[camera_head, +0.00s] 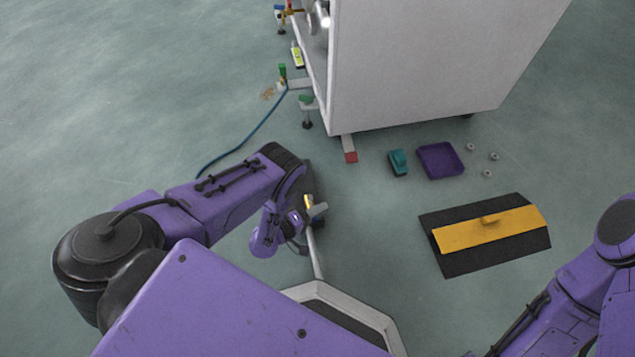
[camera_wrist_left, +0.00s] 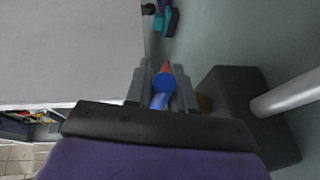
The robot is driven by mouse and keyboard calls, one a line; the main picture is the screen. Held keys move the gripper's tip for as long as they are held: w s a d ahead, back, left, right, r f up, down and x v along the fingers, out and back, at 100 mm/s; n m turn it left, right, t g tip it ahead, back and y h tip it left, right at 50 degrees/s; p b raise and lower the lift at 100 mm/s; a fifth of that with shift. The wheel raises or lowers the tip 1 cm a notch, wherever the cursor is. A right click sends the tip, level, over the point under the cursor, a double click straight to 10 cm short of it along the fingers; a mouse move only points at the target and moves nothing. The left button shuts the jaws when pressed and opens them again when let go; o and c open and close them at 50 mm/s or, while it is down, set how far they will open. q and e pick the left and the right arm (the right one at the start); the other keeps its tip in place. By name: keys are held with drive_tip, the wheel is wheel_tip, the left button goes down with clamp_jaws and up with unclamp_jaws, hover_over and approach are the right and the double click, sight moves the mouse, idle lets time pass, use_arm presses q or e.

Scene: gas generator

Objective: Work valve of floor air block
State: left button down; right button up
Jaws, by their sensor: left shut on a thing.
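A dark floor block (camera_wrist_left: 238,115) with a silver pipe fixed to its right side stands just right of my left gripper in the left wrist view. A blue valve handle (camera_wrist_left: 163,88) sits between the fingers of my left gripper (camera_wrist_left: 161,84), which is shut on it. A small red patch shows just beyond the handle. In the head view my left gripper (camera_head: 312,207) is low beside brass and grey fittings, and my wrist hides much of the block. My right arm shows at the lower right, but its gripper is out of view.
A large grey cabinet (camera_head: 410,70) stands at the top, with a red-tipped foot (camera_head: 351,157). A blue hose (camera_head: 240,148) lies on the floor. Right are a teal box (camera_head: 398,162), a purple tray (camera_head: 440,160), several small nuts and a black-and-yellow panel (camera_head: 490,232).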

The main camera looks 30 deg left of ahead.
use_arm(q)
drive_tip(key=shift+s, duration=0.1)
idle(0.3)
drive_tip(key=c, duration=1.1)
unclamp_jaws()
drive_tip(key=shift+o, duration=0.2)
drive_tip(key=shift+s+a+r, duration=0.15)
drive_tip(key=shift+s+a, duration=0.05)
drive_tip(key=shift+s, duration=0.1)
drive_tip(key=p+v, duration=0.4)
drive_tip(key=v, duration=0.5)
drive_tip(key=shift+s+a+p, duration=0.25)
drive_tip(key=shift+s+p, duration=0.05)
drive_tip(key=shift+p, duration=0.05)
